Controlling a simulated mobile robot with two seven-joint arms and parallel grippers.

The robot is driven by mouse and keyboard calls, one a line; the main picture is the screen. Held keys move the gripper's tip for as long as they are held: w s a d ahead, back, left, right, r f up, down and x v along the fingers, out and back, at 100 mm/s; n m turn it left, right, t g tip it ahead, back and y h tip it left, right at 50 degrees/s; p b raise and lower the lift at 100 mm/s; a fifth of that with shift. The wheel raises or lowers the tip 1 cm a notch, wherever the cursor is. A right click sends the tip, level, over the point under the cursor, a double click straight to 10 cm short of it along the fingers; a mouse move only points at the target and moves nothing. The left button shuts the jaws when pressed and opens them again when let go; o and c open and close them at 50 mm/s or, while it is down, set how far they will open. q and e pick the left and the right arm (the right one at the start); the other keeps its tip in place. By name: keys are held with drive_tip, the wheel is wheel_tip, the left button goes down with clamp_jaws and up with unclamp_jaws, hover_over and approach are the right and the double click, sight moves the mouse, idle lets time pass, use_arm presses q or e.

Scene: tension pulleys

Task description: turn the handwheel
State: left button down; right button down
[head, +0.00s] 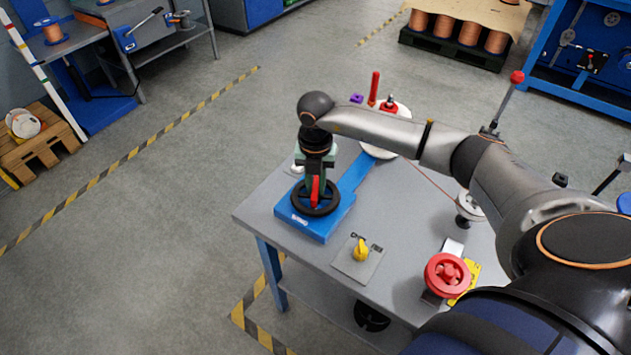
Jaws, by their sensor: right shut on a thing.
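A black handwheel (331,204) lies flat on top of a blue block (313,229) at the left end of the table. My right gripper (315,190) points straight down over it and is shut on the handwheel. An upright red piece shows at the fingertips. The gripper body hides part of the wheel's rim and centre, so the exact contact is hard to see. My left gripper is out of view.
A grey table (290,260) carries a yellow knob (361,250) on a plate, a red wheel (447,274), and a pale pulley (470,206). A red post (374,88) stands behind. My right arm spans above the table.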

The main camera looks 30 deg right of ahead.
sight(316, 186)
drive_tip(key=shift+m+p, duration=0.3)
drive_tip(key=shift+m, duration=0.8)
drive_tip(key=c, duration=0.8)
unclamp_jaws()
drive_tip(key=shift+r, duration=0.1)
wheel_tip(316, 186, up, 12)
drive_tip(key=shift+r, duration=0.2)
